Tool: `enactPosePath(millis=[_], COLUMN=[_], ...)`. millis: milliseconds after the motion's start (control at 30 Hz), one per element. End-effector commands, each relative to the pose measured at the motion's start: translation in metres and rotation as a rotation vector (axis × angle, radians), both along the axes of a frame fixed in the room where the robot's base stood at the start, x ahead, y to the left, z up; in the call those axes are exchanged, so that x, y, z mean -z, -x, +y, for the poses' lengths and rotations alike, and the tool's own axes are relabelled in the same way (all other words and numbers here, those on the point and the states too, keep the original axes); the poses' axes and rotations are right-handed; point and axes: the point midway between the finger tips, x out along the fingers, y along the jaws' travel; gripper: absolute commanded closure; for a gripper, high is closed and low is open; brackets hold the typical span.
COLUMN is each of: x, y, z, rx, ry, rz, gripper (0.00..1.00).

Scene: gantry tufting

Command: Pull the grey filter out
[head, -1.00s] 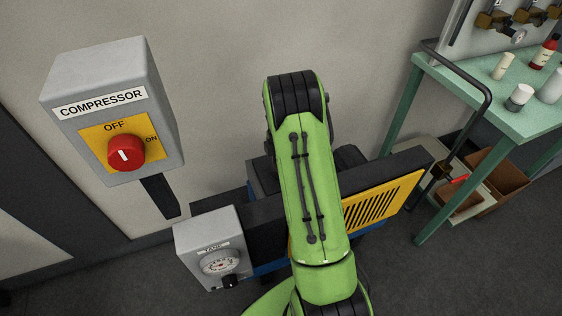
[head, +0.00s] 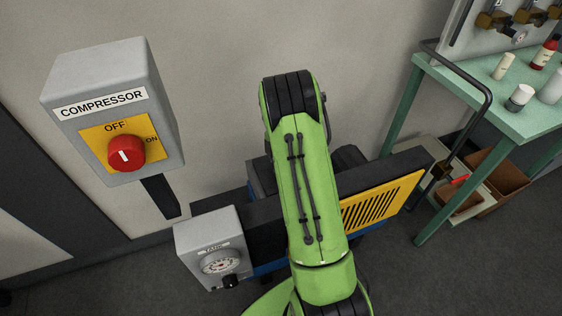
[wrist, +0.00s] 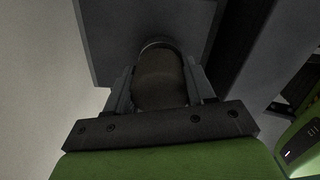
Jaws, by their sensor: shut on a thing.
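The filter (wrist: 160,72) is a dark, rounded, brownish-grey piece in the middle of the wrist view. Its far end meets a dark grey block (wrist: 108,35); I cannot tell how far it sits in it. My gripper (wrist: 160,88) is shut on the filter, one finger on each side. In the head view my green arm hides the gripper and the filter.
A compressor (head: 384,205) with a yellow grille stands behind my arm. A grey tank gauge box (head: 210,245) is on its left. The compressor switch box (head: 110,110) is on the wall, knob at OFF. A green bench (head: 480,95) stands right.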

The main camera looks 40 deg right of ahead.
Motion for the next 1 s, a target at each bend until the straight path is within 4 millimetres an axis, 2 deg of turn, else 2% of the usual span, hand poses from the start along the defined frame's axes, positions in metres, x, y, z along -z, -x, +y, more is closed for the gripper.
enactPosePath(millis=[733, 1000], x=[-0.028, -0.029], y=[-0.001, 0.000], z=[0.000, 0.000], rx=[-0.001, 0.000], ry=[0.000, 0.000], rz=[-0.002, -0.001], gripper=[0.83, 0.83])
